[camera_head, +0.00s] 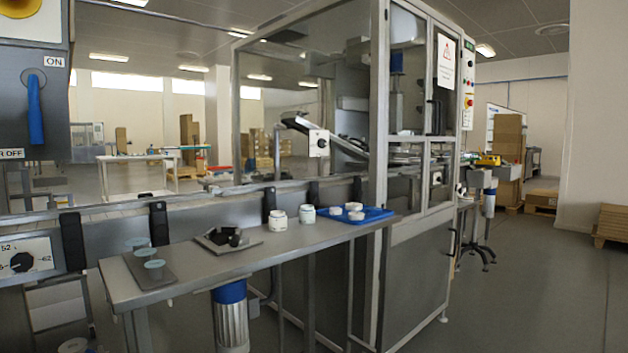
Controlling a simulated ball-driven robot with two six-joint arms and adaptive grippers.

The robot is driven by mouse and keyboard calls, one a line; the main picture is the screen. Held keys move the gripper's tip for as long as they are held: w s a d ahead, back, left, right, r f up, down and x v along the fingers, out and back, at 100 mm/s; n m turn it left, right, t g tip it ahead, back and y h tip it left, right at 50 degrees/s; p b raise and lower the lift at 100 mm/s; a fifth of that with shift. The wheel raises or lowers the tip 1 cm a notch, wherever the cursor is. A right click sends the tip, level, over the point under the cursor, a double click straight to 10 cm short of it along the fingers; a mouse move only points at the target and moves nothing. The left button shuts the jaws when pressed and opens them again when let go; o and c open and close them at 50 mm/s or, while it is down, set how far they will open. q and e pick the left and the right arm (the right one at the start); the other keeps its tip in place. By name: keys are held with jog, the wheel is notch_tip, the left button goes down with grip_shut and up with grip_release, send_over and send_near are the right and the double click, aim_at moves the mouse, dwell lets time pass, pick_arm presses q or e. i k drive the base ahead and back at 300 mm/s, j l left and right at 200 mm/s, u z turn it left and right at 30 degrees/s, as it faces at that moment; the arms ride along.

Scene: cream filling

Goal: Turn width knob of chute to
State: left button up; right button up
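A black round knob (21,262) sits on a pale dial plate at the left edge. The plate shows the numbers 52 and 62, and its left part is cut off by the frame edge. A slanted chute (345,147) runs down to the right into the machine cabinet. A small white plate with a dark knob (321,143) is at the chute's upper end; its marks are too small to read. I cannot tell which knob sets the chute's width. Neither of my grippers is in view.
A steel table (212,257) crosses the front, bearing white jars (278,220), a blue tray (368,214) and dark blocks on a small plate. A conveyor runs behind it to the glazed cabinet (412,270). A blue lever (35,108) is at upper left.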

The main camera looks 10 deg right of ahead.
aim_at(322, 143)
jog(key=j+u, duration=0.2)
jog(key=u, duration=0.15)
jog(key=i+j+u, duration=0.1)
jog(key=u, duration=0.25)
jog(key=j+u, duration=0.2)
jog(key=u, duration=0.15)
jog(key=i+j+u, duration=0.25)
jog(key=i+j, duration=0.4)
jog(key=j, duration=0.15)
jog(key=i+j+u, duration=0.25)
jog(key=i+j, duration=0.4)
jog(key=z, duration=0.35)
jog(key=l+z, duration=0.15)
jog(key=z, duration=0.55)
jog(key=l+z, duration=0.3)
jog(key=l, duration=0.25)
jog(key=l+z, duration=0.3)
jog(key=l, duration=0.2)
jog(key=i+l+z, duration=0.15)
jog(key=l+z, duration=0.15)
jog(key=l, duration=0.2)
jog(key=i+l, duration=0.1)
jog(key=l, duration=0.7)
jog(key=i+l, duration=0.15)
jog(key=l, duration=0.2)
